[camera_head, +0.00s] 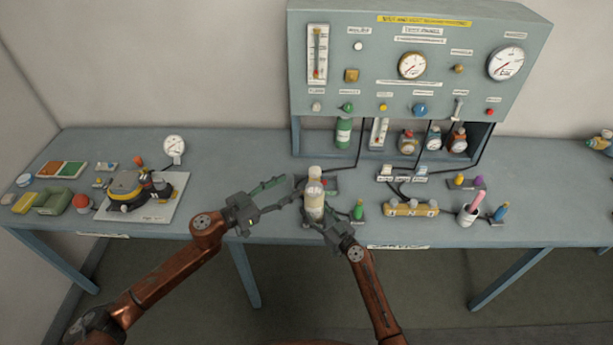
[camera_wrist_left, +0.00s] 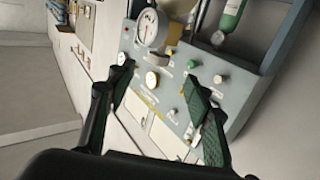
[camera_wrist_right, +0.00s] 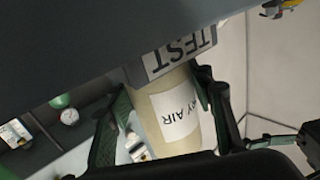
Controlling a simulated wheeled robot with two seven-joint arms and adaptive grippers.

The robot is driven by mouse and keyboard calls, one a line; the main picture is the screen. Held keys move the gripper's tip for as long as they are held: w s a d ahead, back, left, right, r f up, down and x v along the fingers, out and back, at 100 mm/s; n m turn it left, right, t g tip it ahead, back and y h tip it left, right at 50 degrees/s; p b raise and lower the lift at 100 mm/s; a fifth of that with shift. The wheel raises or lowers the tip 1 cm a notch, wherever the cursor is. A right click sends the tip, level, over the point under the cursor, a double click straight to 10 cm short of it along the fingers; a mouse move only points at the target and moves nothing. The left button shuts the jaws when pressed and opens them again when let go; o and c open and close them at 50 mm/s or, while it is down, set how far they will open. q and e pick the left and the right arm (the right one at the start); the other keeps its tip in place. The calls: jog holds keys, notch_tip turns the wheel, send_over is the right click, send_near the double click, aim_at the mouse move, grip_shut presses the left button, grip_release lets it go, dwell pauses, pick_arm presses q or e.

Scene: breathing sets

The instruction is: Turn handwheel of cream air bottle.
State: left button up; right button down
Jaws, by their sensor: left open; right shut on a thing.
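The cream air bottle (camera_head: 314,205) stands upright near the front edge of the bench, with a pale top. Its handwheel cannot be made out clearly. My right gripper (camera_head: 322,213) is shut on the bottle's body. In the right wrist view the bottle (camera_wrist_right: 172,110) lies between the fingers, with a white label reading "AIR". My left gripper (camera_head: 278,193) is open and empty, just left of the bottle. The left wrist view shows its two fingers (camera_wrist_left: 160,95) spread, with the panel behind them and no cream bottle.
The test panel (camera_head: 365,75) with gauges and knobs stands behind. A small green bottle (camera_head: 358,209) is close right of the cream bottle, and a yellow manifold block (camera_head: 410,208) lies farther right. A yellow-and-black device (camera_head: 130,187) sits on the left. Bench between it and my left gripper is clear.

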aim_at(315, 169)
pick_arm(q)
jog(key=shift+m+g+h, duration=0.7)
jog(key=shift+g, duration=0.1)
jog(key=x, duration=0.7)
jog(key=w+x, duration=0.1)
jog(key=x, duration=0.3)
jog(key=shift+w+a+r, duration=0.1)
jog(key=shift+a+r, duration=0.05)
jog(key=shift+r, duration=0.2)
jog(key=shift+c, duration=0.3)
jog(key=c, duration=1.1)
